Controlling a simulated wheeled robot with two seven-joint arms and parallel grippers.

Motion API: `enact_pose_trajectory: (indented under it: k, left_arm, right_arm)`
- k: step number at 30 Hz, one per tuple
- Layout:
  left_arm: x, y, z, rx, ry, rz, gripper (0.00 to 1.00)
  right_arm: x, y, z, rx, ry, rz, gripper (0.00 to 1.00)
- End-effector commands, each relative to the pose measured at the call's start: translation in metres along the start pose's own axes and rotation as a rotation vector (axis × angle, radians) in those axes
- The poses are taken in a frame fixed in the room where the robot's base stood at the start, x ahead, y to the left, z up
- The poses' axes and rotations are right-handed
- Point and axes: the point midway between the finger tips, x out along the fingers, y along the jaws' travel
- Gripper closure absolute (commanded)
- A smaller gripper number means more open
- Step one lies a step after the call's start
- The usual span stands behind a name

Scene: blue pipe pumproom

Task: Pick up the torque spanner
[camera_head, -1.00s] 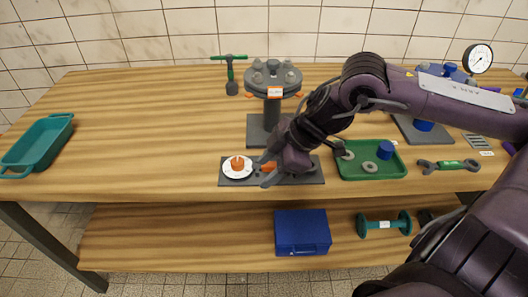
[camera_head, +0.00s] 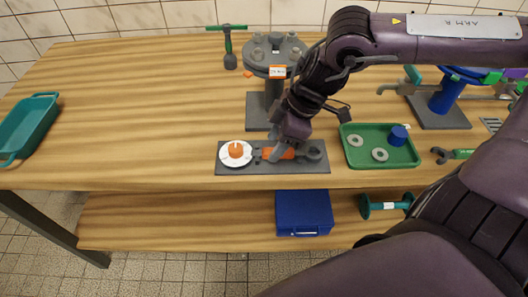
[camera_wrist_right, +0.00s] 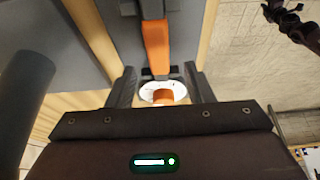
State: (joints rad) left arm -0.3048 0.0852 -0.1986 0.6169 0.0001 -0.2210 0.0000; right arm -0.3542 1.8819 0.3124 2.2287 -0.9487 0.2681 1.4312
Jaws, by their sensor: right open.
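The torque spanner lies on a dark grey mat (camera_head: 226,168) near the table's front edge. It has an orange handle (camera_head: 281,154) and a dark grey ring-shaped end at the right. A white round dial with an orange knob (camera_head: 236,150) is in line with it at the left. My right gripper (camera_head: 275,153) reaches down over the handle and hides part of it. In the right wrist view, my open fingers (camera_wrist_right: 160,86) stand on both sides of the white dial, with the orange handle (camera_wrist_right: 155,45) beyond. Contact cannot be told. My left gripper is out of view.
A grey flanged stand (camera_head: 262,110) rises just behind the mat. A green tray (camera_head: 362,163) with rings and a blue cylinder is to the right. A blue case (camera_head: 303,212) sits on the lower shelf. The table's left middle is clear.

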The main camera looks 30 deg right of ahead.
Motion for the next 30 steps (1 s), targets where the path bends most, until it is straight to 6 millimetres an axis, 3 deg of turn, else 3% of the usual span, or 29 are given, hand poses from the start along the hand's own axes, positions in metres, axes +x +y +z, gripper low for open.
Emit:
enact_pose_trajectory:
  k: [5,14,25,30]
  left_arm:
    - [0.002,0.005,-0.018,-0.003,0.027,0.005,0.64]
    - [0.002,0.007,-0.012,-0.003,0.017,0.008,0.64]
    - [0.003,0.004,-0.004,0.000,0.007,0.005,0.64]
    - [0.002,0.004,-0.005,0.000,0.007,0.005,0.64]
  right_arm:
    - [0.018,0.000,0.001,-0.001,-0.002,-0.001,0.53]
    - [0.020,0.000,0.000,-0.001,0.001,0.000,0.53]
    - [0.020,0.000,0.000,-0.001,0.001,0.000,1.00]
    - [0.020,0.000,-0.001,-0.001,0.002,0.001,1.00]
